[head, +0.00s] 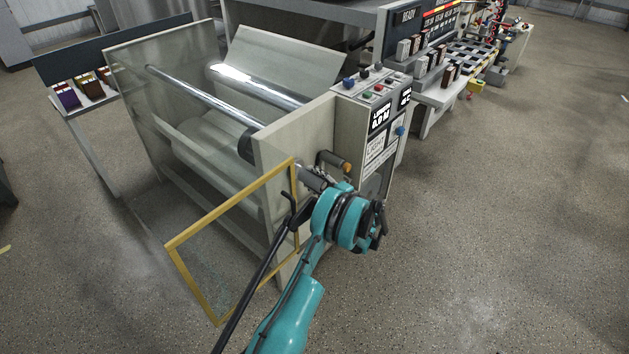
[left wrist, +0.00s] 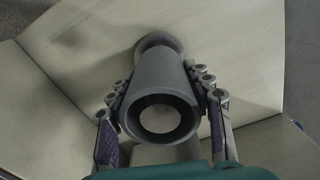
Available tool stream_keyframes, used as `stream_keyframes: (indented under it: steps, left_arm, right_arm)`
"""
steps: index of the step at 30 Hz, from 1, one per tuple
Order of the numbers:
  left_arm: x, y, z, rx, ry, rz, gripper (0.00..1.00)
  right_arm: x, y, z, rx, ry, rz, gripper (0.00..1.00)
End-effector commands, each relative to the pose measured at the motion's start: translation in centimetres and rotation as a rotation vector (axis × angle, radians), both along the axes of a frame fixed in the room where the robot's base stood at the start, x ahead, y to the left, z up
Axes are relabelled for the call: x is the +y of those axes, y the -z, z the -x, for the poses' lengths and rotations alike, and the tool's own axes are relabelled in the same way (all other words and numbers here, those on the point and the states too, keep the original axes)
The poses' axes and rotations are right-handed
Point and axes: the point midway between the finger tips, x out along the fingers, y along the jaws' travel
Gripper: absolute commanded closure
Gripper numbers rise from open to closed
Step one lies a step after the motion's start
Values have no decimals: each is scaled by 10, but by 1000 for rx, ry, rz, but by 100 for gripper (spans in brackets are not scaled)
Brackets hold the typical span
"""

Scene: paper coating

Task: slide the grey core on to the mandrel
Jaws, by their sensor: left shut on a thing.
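The grey core (left wrist: 160,115) is a short hollow tube between the fingers of my left gripper (left wrist: 157,80) in the left wrist view. The gripper is shut on its sides, with the open near end facing the camera. The core's far end points at a round grey part (left wrist: 157,42) on the pale panel; I cannot tell whether they touch or overlap. In the head view my left gripper (head: 312,182) is at the outer side of the machine's end panel (head: 285,145), its fingers largely hidden by my teal wrist. My right gripper is not in view.
A yellow-edged clear guard (head: 205,230) stands open just left of my arm. A control box (head: 375,110) stands behind. The floor to the right is clear.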

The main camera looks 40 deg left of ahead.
Motion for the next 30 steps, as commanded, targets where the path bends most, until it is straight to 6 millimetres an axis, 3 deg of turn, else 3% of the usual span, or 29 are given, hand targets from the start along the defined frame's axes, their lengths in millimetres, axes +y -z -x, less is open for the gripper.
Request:
stream_keyframes:
  steps: [30]
  left_arm:
    - [25, 0, -2, 0, 1, 0, 76]
  right_arm:
    - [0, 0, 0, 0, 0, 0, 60]
